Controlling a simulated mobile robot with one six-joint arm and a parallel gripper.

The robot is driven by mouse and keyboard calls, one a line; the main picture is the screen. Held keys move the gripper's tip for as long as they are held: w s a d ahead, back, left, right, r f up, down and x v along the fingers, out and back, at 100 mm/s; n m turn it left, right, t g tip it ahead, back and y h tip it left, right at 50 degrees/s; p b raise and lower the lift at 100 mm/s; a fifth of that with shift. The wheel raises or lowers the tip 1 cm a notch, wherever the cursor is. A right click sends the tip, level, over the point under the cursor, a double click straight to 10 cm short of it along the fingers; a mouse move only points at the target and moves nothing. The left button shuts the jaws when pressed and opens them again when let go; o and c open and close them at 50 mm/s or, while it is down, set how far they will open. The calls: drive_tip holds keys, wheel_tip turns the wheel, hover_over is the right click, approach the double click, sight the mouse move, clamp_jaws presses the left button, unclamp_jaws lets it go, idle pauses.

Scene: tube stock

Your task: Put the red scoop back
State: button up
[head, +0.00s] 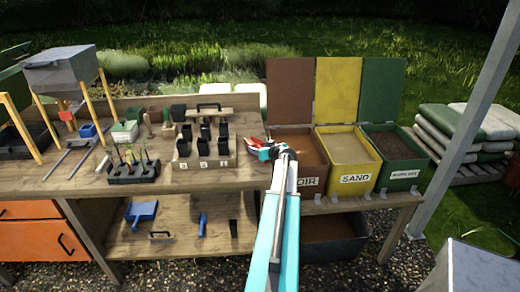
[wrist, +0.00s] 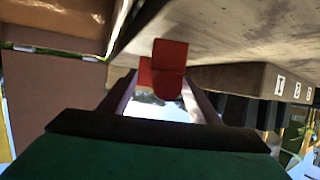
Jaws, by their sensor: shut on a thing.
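The red scoop shows as a small red shape (head: 256,142) at my gripper in the head view. In the wrist view the red piece (wrist: 168,68) sits between the two fingers. My gripper (head: 265,151) is shut on it, above the bench's right end and just left of the soil bin (head: 298,147). Most of the scoop is hidden by the gripper, and I cannot tell which part is gripped. A second small red object (head: 67,116) lies at the bench's left, beside a blue one (head: 87,131).
The wooden bench (head: 225,184) holds a numbered tray of black pots (head: 183,160), a black rack (head: 134,176) and small tools. Yellow sand (head: 350,164) and green (head: 398,161) bins stand right with lids raised. A blue scoop-like tool (head: 141,212) lies on the lower shelf.

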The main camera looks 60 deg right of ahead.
drive_tip(key=shift+f+b, duration=0.45)
drive_tip(key=shift+b, duration=0.25)
idle(0.4)
drive_tip(key=o, duration=1.3)
drive_tip(key=shift+s+a, duration=0.1)
drive_tip(key=b+v, duration=0.4)
drive_tip(key=v, duration=0.9)
drive_tip(key=shift+s+r+b, duration=0.2)
drive_tip(key=shift+r+b, duration=0.05)
drive_tip(key=shift+b, duration=0.05)
drive_tip(key=shift+a, duration=0.1)
